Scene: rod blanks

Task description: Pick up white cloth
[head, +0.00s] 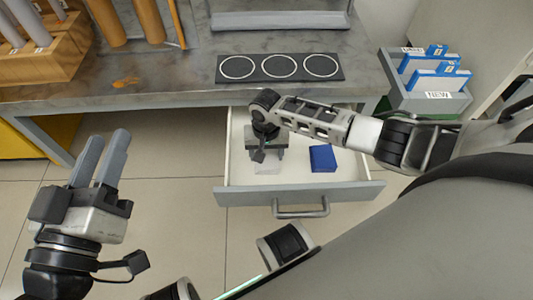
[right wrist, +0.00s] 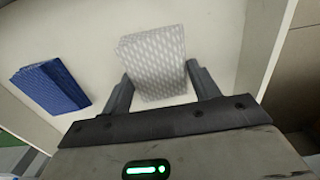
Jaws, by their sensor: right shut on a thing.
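The white cloth (right wrist: 152,60) is a folded, patterned pad in the open drawer. In the head view the white cloth (head: 267,169) shows partly below my right gripper (head: 267,154), which reaches down into the drawer. In the right wrist view my right gripper (right wrist: 160,80) has one finger on each side of the cloth's near part and is shut on it. The cloth appears to be still at the drawer floor. My left gripper (head: 110,140) is empty, with a gap between its fingers, over the floor at the left.
A folded blue cloth (head: 322,158) lies in the drawer (head: 350,168), right of the white one; it also shows in the right wrist view (right wrist: 50,87). The grey worktop (head: 185,85) overhangs behind, with a black three-ring mat (head: 280,67). A bin with blue items (head: 430,98) stands right.

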